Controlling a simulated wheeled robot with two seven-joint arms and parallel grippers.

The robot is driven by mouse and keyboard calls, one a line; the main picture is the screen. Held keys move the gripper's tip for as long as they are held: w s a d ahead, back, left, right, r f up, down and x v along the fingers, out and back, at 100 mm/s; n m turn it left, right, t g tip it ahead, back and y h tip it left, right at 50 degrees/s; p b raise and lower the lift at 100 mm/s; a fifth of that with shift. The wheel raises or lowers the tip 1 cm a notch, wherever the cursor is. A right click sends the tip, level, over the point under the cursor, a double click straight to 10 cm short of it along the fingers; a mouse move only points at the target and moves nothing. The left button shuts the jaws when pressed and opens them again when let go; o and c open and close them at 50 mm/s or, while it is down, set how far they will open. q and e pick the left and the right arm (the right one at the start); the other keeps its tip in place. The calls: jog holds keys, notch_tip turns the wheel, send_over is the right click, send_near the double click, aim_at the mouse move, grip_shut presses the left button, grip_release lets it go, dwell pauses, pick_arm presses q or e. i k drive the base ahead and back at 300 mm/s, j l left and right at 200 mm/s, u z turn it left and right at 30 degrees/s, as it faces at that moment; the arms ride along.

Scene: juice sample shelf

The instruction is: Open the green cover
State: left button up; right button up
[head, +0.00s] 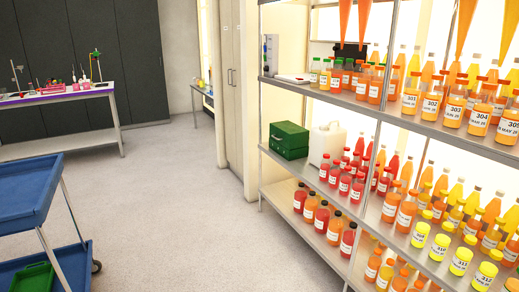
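A dark green box (287,150) stands on the middle shelf, near its left end. Its green cover (290,132) lies flat on top and looks shut. The inside of the box is hidden. Neither of my grippers is in the head view, and nothing touches the box.
The metal shelf (360,190) on the right holds many red, orange and yellow bottles. A white jug (327,142) stands right of the box. A blue cart (25,190) with a green bin (35,278) is at left. The floor (185,200) between is clear.

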aim_at(291, 135)
jog(key=i, duration=1.55)
jog(key=i+j+z, duration=0.15)
jog(key=i+z, duration=0.3)
jog(key=i, duration=0.2)
jog(key=i+j+z, duration=0.45)
jog(key=i, duration=0.15)
jog(key=i+j+z, duration=0.45)
jog(key=i+j, duration=0.05)
jog(key=i, duration=0.05)
